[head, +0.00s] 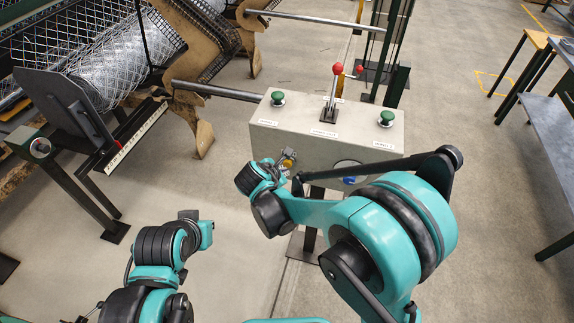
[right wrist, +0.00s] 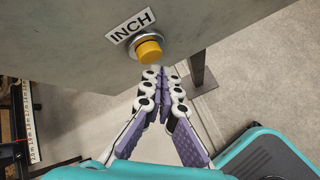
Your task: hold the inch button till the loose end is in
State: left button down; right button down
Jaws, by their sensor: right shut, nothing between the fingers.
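The yellow inch button (right wrist: 149,50) sits in a metal ring under an INCH label (right wrist: 131,26) on the face of the grey control box (head: 330,150). My right gripper (right wrist: 158,72) is shut and empty, its fingertips just by the button in the right wrist view. I cannot tell whether they touch it or whether it is pressed.
The box top carries two green buttons (head: 277,98) and a red-knobbed lever (head: 336,80). A blue button (head: 350,180) is on its front, partly behind my right arm. Tables (head: 553,130) stand at the right. The floor between the weaver and the box is clear.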

jog(key=shift+s, duration=0.25)
jog(key=s, duration=0.1)
jog(key=s+a, duration=0.1)
jog(key=s, duration=0.2)
jog(key=shift+s+a, duration=0.3)
dwell(1.6)
